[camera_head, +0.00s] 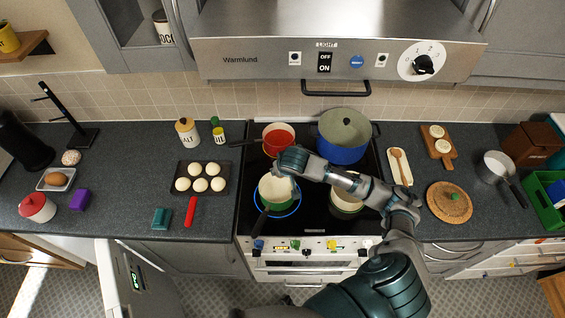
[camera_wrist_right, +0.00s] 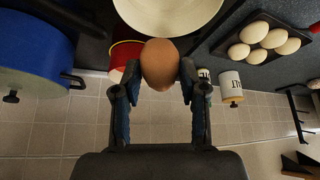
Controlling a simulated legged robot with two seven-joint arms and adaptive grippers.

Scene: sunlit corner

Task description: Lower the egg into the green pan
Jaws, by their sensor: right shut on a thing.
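In the right wrist view a brown egg (camera_wrist_right: 160,62) is pinched between the two fingertips of my right gripper (camera_wrist_right: 160,78). In the head view my right gripper (camera_head: 287,163) is over the hob, at the back edge of the front-left cream-lined pan (camera_head: 274,188); the egg is not clear there. That pan has a dark handle toward the front and a blue ring around it. Its cream bowl also shows just beyond the egg in the wrist view (camera_wrist_right: 168,12). A second cream-lined pan (camera_head: 346,196) is partly under my forearm. My left gripper is not in view.
A red pan (camera_head: 277,136) and a lidded blue pot (camera_head: 342,152) stand at the back of the hob. A tray of several pale eggs (camera_head: 187,187) is on the left counter, with a salt jar (camera_head: 187,131) behind. A brown egg (camera_head: 56,179) lies in a small dish at far left.

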